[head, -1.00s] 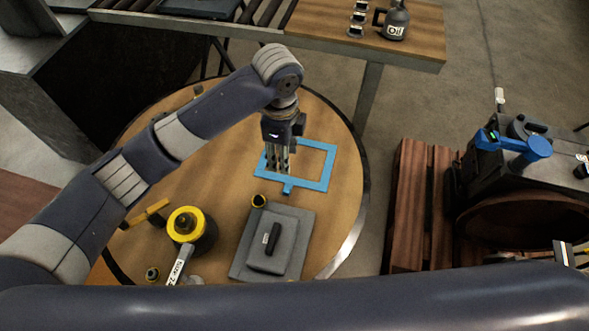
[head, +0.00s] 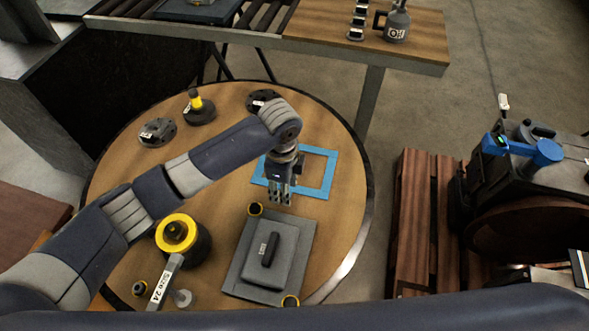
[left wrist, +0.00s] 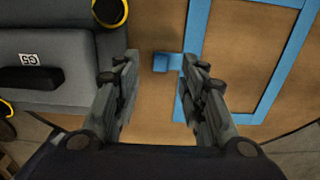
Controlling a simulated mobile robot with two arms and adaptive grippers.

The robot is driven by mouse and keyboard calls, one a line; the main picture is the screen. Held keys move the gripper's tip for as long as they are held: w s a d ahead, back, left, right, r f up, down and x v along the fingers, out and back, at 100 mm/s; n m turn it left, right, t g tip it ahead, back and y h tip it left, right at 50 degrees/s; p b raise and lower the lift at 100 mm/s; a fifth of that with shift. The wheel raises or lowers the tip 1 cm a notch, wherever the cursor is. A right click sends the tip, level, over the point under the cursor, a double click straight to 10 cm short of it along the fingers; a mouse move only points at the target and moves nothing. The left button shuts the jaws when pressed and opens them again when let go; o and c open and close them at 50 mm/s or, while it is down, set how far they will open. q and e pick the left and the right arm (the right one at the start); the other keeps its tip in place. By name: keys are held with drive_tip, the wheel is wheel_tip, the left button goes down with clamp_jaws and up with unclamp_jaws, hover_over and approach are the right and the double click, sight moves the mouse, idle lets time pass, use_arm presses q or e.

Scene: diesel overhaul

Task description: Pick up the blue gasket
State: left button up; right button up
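The blue gasket (head: 329,175) is a flat rectangular frame with a small tab, lying on the round wooden table. In the head view my left gripper (head: 280,196) is over its near-left side and hides part of it. In the left wrist view my left gripper (left wrist: 160,92) is open and empty. The gasket's long bar (left wrist: 190,55) shows there beyond the right finger, and its tab lies between the finger directions, ahead of the tips. I cannot tell the exact height above the gasket. My right gripper is not in view.
A grey plate with a raised block (head: 262,265) lies near the gasket, with a small yellow-rimmed ring (head: 255,209) at its corner. A yellow-topped round part (head: 176,232) stands left. Dark flanged parts (head: 157,131) sit at the back left. A wooden pallet (head: 412,215) stands right.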

use_arm(q)
drive_tip(key=shift+d+f, duration=0.1)
drive_tip(key=shift+f, duration=1.75)
clamp_jaws()
